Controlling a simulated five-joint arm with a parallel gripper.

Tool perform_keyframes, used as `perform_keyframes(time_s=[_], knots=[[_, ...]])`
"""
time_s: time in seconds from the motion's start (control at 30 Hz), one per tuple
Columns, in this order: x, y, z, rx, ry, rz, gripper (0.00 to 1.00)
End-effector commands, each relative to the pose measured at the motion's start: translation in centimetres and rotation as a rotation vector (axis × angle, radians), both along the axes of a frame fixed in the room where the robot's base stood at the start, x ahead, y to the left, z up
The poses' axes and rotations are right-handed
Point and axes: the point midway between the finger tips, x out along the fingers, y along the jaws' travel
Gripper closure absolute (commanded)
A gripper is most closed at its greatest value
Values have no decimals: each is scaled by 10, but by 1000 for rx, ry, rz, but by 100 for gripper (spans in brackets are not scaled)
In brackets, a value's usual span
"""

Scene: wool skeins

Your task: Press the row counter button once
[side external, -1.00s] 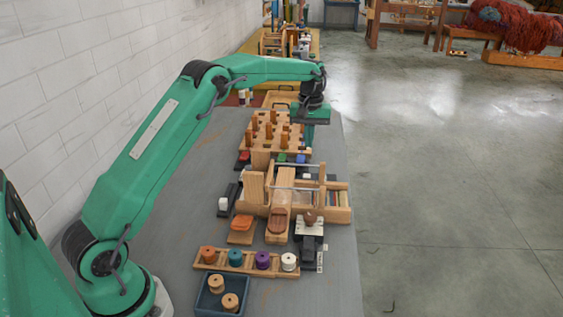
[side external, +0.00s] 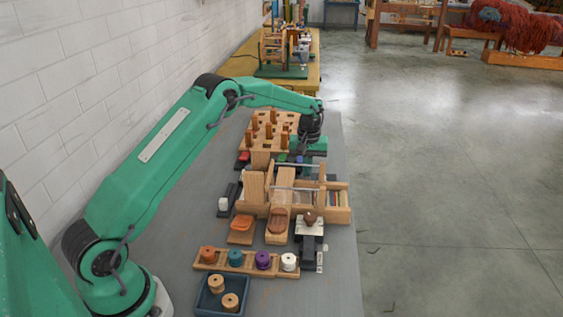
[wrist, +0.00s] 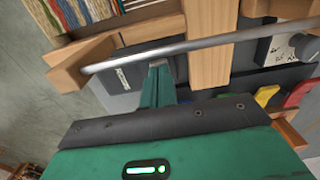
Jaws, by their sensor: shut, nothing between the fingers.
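My gripper (side external: 307,159) is low over the far right part of the grey table, just beyond the wooden loom frame (side external: 338,214). In the wrist view its narrow green fingers (wrist: 158,68) are together and empty, with the tips close below a metal bar (wrist: 190,46) in the picture. Behind the fingers is a dark grey box with a small white label (wrist: 122,79). I cannot tell whether this box is the row counter; no button is clearly visible on it. Whether the fingertips touch anything is unclear.
A wooden peg board (side external: 261,146) stands beyond the loom. Yellow (wrist: 267,95) and red (wrist: 299,93) pieces lie beside my gripper. A spool rack (side external: 236,262) and a blue tray (side external: 210,301) are at the near end. The table's left strip is clear.

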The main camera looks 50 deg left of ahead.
Motion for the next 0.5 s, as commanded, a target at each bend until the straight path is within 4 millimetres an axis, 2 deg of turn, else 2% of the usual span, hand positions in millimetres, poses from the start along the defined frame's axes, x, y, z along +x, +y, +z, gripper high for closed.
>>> perform_keyframes(time_s=[0.23, 0.5], knots=[[0, 0, -2, 0, 1, 0, 100], [-1, 0, -22, -1, 4, 0, 100]])
